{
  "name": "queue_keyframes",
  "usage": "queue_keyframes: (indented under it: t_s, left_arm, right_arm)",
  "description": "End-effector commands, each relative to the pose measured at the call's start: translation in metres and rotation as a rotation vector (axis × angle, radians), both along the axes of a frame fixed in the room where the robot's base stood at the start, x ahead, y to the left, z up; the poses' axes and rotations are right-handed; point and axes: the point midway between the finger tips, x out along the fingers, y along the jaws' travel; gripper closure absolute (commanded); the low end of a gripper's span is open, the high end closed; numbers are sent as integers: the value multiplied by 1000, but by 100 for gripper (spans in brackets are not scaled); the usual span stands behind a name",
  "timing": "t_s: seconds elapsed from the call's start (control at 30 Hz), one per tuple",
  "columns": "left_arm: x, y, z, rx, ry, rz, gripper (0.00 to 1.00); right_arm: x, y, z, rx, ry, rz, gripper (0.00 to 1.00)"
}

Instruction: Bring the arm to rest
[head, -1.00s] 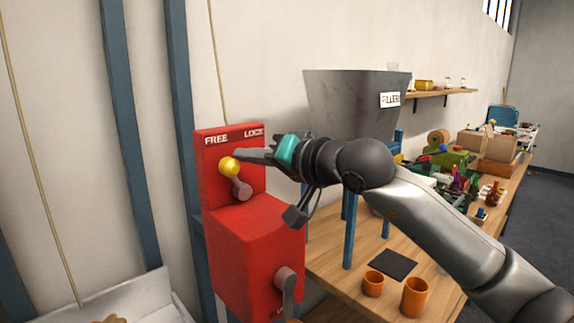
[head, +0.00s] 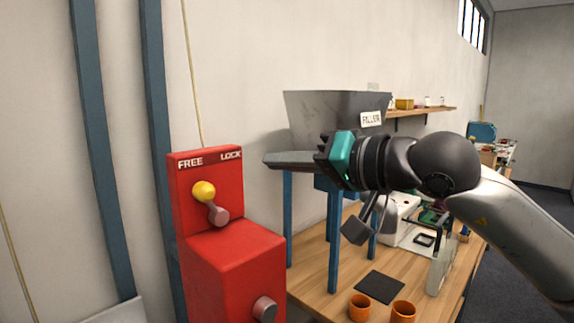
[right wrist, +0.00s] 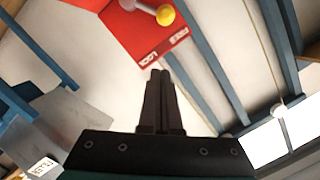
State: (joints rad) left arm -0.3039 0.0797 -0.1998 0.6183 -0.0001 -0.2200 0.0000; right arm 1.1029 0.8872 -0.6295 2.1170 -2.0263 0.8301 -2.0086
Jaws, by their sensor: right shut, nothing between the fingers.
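My right gripper (head: 268,161) is shut and empty, held in the air to the right of the red box, in front of the grey hopper. Its closed fingers also show in the right wrist view (right wrist: 161,75). The red box (head: 232,270) has an upright panel marked FREE on the left and LOCK on the right. A lever with a yellow knob (head: 204,191) sits on that panel, its knob on the FREE side. The knob also shows upside down in the right wrist view (right wrist: 165,15). The gripper is apart from the lever. My left gripper is out of view.
The hopper (head: 310,115) labelled FILLER stands on blue legs over a wooden table (head: 310,275). Two orange cups (head: 360,307) and a dark square pad (head: 380,287) lie on the table. A wall shelf (head: 425,112) is behind. Blue posts (head: 155,120) stand at left.

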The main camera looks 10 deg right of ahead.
Motion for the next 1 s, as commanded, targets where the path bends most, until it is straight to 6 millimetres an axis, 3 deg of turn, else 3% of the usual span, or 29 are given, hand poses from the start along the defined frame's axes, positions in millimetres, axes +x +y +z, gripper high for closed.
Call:
queue_keyframes:
  t_s: [0.5,0.63,0.77,0.83,0.9,1.0]
  left_arm:
    - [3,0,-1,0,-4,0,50]
    - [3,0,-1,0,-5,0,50]
    - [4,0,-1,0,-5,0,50]
    - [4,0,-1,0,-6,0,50]
    - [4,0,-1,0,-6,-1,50]
    - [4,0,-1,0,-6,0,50]
  right_arm:
    - [-8,-6,1,1,1,3,100]
    - [-15,7,-3,79,46,52,100]
    - [-40,41,-8,356,217,205,100]
    - [-58,57,-5,581,362,308,100]
    - [-72,64,3,826,522,406,100]
    - [-83,58,15,1186,758,526,100]
